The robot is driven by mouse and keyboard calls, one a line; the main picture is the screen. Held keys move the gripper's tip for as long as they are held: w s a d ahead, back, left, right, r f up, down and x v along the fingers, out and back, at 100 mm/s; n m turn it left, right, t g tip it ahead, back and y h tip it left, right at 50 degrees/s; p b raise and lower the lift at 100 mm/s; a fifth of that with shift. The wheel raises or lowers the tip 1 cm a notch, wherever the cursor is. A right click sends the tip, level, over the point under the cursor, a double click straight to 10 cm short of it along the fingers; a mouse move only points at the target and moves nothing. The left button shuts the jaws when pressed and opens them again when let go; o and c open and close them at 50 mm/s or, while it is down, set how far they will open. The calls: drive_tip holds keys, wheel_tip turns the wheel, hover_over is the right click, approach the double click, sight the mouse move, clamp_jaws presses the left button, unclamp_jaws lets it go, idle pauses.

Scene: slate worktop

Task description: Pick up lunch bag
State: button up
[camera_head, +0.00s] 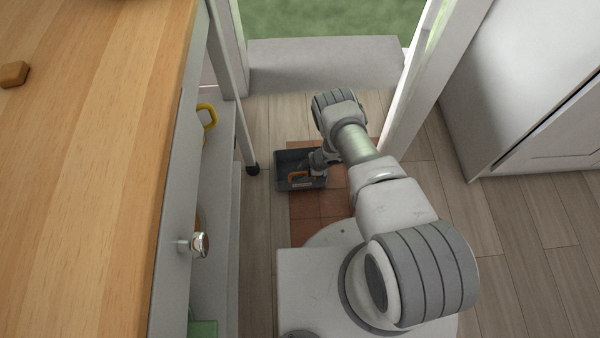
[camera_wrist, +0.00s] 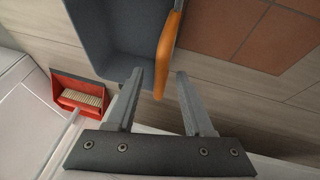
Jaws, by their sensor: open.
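My gripper (camera_wrist: 160,76) is open, with a finger on each side of the handle's lower end. Whether the fingers touch the handle I cannot tell. In the head view my arm partly hides the container's right side.
Reddish tiles (camera_head: 304,205) lie beside the container. A wooden counter (camera_head: 100,130) with a shelf unit stands at left; a yellow handle (camera_head: 209,116) sticks out there. A red brush-like thing (camera_wrist: 80,92) shows in the wrist view. A white cabinet (camera_head: 510,80) stands at right, with bare floor before it.

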drive_tip(key=shift+w+a+f, duration=0.1)
drive_tip(key=shift+a+f, duration=0.15)
drive_tip(key=shift+f, duration=0.3)
clamp_jaws()
idle(1.0)
